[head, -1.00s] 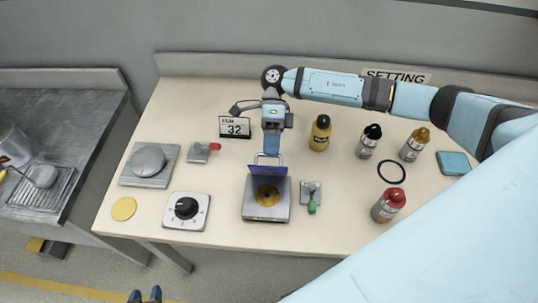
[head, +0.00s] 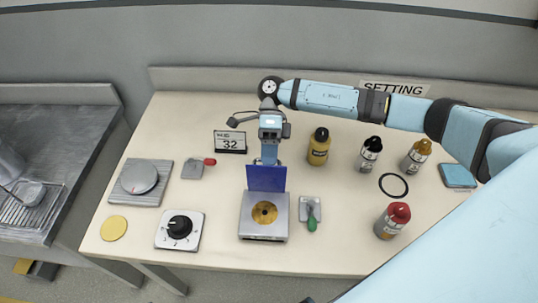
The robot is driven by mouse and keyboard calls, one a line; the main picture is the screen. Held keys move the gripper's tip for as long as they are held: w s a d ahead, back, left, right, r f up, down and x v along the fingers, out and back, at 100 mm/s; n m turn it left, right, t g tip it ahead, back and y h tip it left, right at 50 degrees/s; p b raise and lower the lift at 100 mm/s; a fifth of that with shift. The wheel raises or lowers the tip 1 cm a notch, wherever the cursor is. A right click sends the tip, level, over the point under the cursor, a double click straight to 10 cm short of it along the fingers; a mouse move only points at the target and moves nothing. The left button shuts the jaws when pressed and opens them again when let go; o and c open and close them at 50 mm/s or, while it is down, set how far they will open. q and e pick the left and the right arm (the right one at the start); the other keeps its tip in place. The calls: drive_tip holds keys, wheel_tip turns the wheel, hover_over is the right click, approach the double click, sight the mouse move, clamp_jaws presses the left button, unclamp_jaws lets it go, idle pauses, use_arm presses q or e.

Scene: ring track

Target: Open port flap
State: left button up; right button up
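The port is a grey square box (head: 250,228) near the front middle of the table, with a round brass opening (head: 264,212) on its top. Its blue flap (head: 266,178) stands up roughly upright at the back edge, leaving the opening uncovered. My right gripper (head: 268,160) comes from above and behind the flap. Its fingertips are hidden by the flap, so I cannot tell whether they touch it or how far apart they are. My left gripper is not in view.
A green-handled lever (head: 311,221) sits right of the port and a black dial (head: 180,228) left. Behind are a red-handled switch (head: 194,169) and a "32" sign (head: 230,142). Bottles, including a yellow one (head: 319,148) and a red-capped one (head: 392,220), stand to the right, near a black ring (head: 393,185).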

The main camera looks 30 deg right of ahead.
drive_tip(key=o, duration=0.3)
drive_tip(key=shift+s+f, duration=0.2)
drive_tip(key=shift+f, duration=0.15)
drive_tip(key=shift+o, duration=0.5)
drive_tip(key=shift+w+r, duration=0.1)
drive_tip(key=shift+r, duration=0.1)
drive_tip(key=shift+w, duration=0.1)
drive_tip(key=b+v, duration=0.1)
drive_tip(key=v, duration=1.2)
drive_tip(key=shift+w+d+r+b, duration=0.15)
drive_tip(key=shift+w+d+b, duration=0.1)
drive_tip(key=shift+b, duration=0.05)
drive_tip(key=shift+s, duration=0.1)
